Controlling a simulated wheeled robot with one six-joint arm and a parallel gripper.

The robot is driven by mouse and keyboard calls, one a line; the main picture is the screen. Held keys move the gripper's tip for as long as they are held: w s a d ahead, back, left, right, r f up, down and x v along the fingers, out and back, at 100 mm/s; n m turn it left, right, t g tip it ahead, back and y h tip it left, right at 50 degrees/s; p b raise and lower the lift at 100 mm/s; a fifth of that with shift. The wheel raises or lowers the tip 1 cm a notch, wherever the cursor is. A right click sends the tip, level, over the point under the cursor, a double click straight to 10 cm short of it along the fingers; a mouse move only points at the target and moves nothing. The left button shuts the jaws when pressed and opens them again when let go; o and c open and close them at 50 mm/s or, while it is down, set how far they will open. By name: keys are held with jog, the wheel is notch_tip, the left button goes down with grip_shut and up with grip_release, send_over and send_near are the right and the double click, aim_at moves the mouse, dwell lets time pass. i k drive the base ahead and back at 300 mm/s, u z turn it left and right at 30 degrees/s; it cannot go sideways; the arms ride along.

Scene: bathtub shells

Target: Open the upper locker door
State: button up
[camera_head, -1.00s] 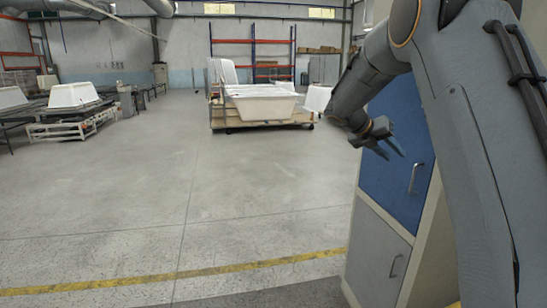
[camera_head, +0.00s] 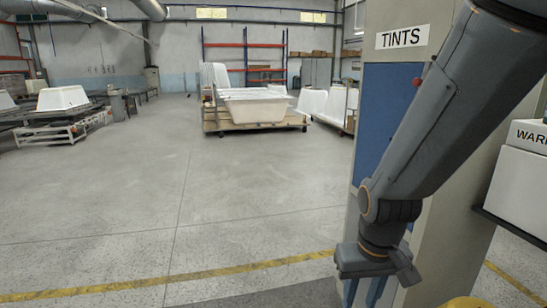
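The locker (camera_head: 372,22) stands at the right and carries a "TINTS" label (camera_head: 402,37) near its top. Its blue upper door (camera_head: 373,130) shows as a narrow strip beside my arm and looks closed. The door's handle is hidden behind my arm. My gripper (camera_head: 363,293) is low in front of the locker and points down at the bottom edge of the picture. Its two fingers are apart with nothing seen between them, and their tips are close to the picture's edge.
A wide stretch of bare concrete floor (camera_head: 130,210) with a yellow line (camera_head: 215,271) lies left of the locker. White tubs stand on a wooden cart (camera_head: 252,126) further back. A white box with a "WARN" label (camera_head: 522,180) is at the right.

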aim_at(388, 91)
jog(key=z, duration=0.55)
jog(key=i, duration=0.9)
jog(key=z, duration=0.25)
